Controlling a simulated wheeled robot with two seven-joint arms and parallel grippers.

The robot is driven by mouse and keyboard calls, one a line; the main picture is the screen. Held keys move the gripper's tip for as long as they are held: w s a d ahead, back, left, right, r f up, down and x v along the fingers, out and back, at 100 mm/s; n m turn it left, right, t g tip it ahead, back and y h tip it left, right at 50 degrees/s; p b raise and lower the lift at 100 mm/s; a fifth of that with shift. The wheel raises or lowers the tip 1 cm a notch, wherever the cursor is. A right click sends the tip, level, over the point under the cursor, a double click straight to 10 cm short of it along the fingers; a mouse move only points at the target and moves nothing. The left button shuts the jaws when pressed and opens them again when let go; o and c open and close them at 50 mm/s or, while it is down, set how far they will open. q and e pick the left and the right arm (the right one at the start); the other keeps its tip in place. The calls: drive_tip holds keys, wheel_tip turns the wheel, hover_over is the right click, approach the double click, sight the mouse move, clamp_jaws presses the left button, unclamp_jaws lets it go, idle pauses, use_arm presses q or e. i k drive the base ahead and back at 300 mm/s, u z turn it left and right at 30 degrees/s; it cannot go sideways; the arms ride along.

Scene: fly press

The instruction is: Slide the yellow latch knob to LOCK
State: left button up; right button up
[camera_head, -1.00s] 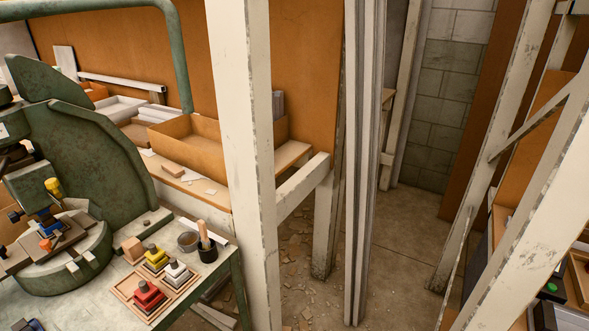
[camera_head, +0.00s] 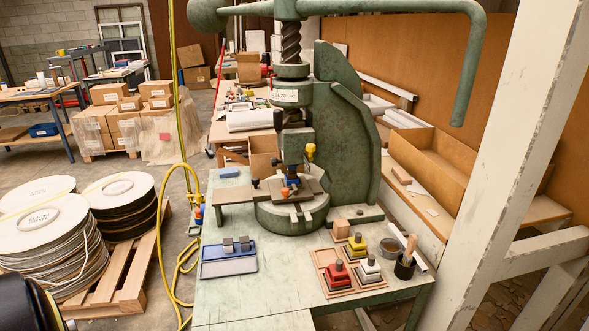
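The yellow latch knob (camera_head: 310,150) is a small bright knob on the right side of the head of the green fly press (camera_head: 345,130). At this size I cannot read any LOCK marking or tell the knob's slide position. Below it an orange-red and blue piece (camera_head: 291,187) lies on the plate (camera_head: 262,190) over the round press base. Neither of my grippers is in view, and nothing is touching the knob.
The press stands on a pale green table (camera_head: 280,300). In front are a blue tray (camera_head: 229,262), red (camera_head: 337,274), yellow and white knobbed blocks, and a cup (camera_head: 404,266). A yellow hose (camera_head: 162,235) hangs left; a white post (camera_head: 510,150) stands right.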

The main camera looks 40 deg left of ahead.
sight(310, 148)
drive_tip(key=u, duration=0.8)
